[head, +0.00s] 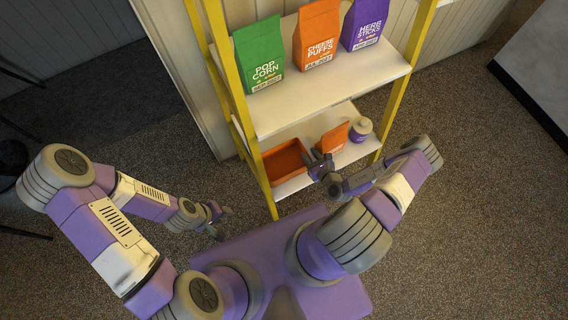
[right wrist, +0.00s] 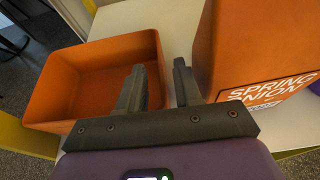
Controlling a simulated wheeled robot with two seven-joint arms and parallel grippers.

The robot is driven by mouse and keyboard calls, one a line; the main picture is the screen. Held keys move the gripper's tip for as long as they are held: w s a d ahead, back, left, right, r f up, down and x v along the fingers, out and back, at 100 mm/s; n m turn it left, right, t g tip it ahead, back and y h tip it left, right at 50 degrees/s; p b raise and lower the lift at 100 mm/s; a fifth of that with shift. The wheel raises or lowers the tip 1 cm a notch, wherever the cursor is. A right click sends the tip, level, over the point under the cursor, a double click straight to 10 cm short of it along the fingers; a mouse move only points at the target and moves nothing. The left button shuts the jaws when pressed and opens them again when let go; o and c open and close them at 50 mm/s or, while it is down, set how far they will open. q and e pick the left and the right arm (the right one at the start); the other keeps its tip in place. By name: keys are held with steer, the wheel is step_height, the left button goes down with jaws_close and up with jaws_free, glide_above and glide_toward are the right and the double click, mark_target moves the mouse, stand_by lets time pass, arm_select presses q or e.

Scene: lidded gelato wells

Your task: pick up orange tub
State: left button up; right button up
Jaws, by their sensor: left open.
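The orange tub (head: 284,175) is an open, empty box at the left end of the low shelf. In the right wrist view the tub (right wrist: 92,57) fills the left side. My right gripper (head: 317,160) is at the tub's right side, beside an orange bag. Its fingers (right wrist: 158,85) are apart with nothing held; the tub's right wall shows between them, but I cannot tell whether they reach below its rim. My left gripper (head: 223,222) is open and empty, low over the floor, left of the shelf.
An orange spring onion bag (right wrist: 260,45) stands close to the right of my right gripper. A white jar with a purple label (head: 361,130) is beyond it. Green (head: 259,55), orange (head: 317,35) and purple (head: 364,25) bags stand on the shelf above. A yellow post (head: 262,180) rises at the tub's left.

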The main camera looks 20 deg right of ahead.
steer(key=shift+b+x, duration=0.3)
steer(key=shift+x, duration=1)
jaws_close()
stand_by(0.4)
